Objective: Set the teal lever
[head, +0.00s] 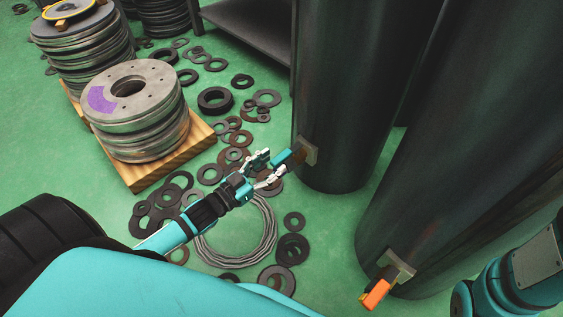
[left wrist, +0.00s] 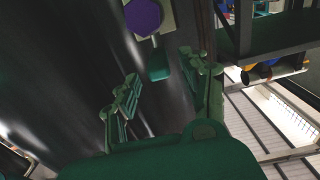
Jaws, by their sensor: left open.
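In the left wrist view the teal lever (left wrist: 159,66) hangs below a purple hexagonal piece (left wrist: 142,17) on a pale plate. My left gripper (head: 271,167) is open, with its fingertips close to the lever's free end. In the left wrist view the open fingers (left wrist: 158,78) lie to either side below the lever's end; contact cannot be told. My right gripper is out of view.
A second dark cylinder (head: 470,130) at the right has an orange lever (head: 376,293) near its base. Stacked flanges (head: 135,110) stand on a wooden pallet (head: 190,150) at the left. Loose rings and a cable coil (head: 240,255) lie on the green floor.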

